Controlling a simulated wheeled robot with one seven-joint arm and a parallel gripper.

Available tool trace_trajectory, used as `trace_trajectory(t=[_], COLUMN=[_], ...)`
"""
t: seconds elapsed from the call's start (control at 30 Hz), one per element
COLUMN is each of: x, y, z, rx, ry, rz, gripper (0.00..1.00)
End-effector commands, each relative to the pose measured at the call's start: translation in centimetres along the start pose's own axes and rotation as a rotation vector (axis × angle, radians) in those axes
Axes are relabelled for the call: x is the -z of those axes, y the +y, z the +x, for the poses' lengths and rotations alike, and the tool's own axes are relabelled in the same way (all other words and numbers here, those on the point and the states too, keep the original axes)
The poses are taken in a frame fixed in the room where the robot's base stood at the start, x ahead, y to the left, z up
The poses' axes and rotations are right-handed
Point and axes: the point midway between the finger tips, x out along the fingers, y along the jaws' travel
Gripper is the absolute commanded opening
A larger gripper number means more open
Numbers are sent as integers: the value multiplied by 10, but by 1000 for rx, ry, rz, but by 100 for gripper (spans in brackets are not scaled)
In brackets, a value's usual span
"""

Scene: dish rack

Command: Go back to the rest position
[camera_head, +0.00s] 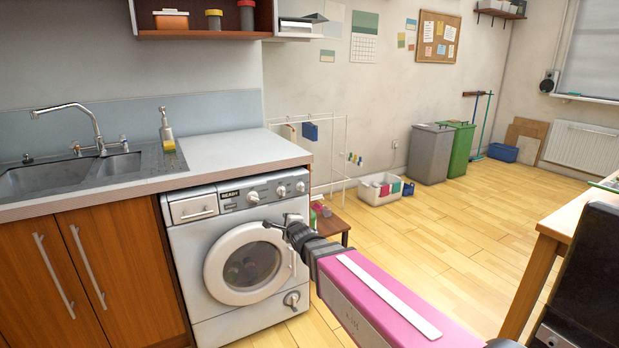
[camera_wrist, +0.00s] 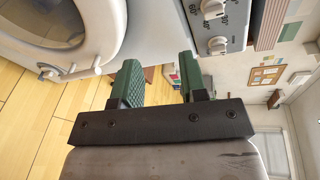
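My gripper (camera_head: 287,224) is at the end of my pink arm, in front of the upper right part of the white washing machine (camera_head: 212,235). In the wrist view, the two green fingers of my gripper (camera_wrist: 160,78) are spread apart with only background between them. The round washing machine door (camera_head: 225,283) looks closed, with dark and coloured things behind its glass. In the wrist view the door (camera_wrist: 112,12) is at the upper left and the control knobs (camera_wrist: 214,8) are at the top. My forearm hides some floor right of the machine.
A counter (camera_head: 230,152) with a sink (camera_head: 70,177) runs left above the machine. A small brown stool (camera_head: 332,226) stands close to the right of my gripper. A wooden table (camera_head: 570,215) is at the right edge. The floor (camera_head: 450,215) beyond my arm is clear.

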Motion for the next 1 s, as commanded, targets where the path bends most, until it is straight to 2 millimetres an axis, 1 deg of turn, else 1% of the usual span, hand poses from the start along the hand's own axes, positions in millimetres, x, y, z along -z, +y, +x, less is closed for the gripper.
trace_trajectory(t=[0.03,0.07,0.1,0.17,0.2,0.3,0.37,0.4,0.47,0.5,0.57,0.6,0.67,0.7,0.8,0.9,1.0], x=[24,36,52,76,92,128,148,162,179,189,204,213,225,232,246,254,258], y=[8,13,20,32,40,60,72,79,90,98,108,115,125,131,145,154,159], z=[-6,-9,-14,-22,-28,-48,-62,-72,-88,-99,-116,-128,-148,-161,-192,-217,-235], rx=[-54,-90,-142,-226,-286,-445,-543,-610,-709,-774,-871,-932,-1021,-1075,-1185,-1256,-1291], ry=[50,75,106,143,161,182,176,166,137,110,57,15,-62,-119,-278,-429,-546], rz=[-74,-123,-187,-286,-349,-503,-589,-644,-721,-772,-840,-883,-942,-977,-1050,-1100,-1128], gripper=[39,39,39,39,39,39,39,39,39,39,39,39,39,39,39,39,39])
